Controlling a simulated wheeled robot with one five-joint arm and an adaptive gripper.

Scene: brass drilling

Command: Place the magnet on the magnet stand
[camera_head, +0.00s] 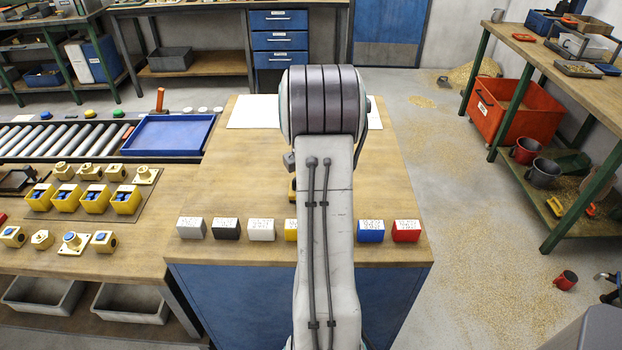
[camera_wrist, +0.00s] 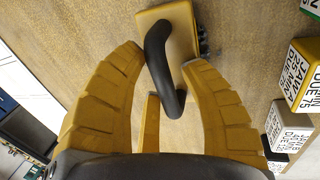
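A yellow block with a black curved handle (camera_wrist: 165,60), which looks like the magnet, is in the upper middle of the wrist view. My gripper (camera_wrist: 163,62) has yellow fingers on both sides of the handle, with another finger below it. The left and right fingertips are close to the handle, but I cannot tell whether they press on it. I cannot make out a magnet stand in either view.
A blue tray (camera_head: 168,135) and roller conveyor (camera_head: 60,139) are left.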

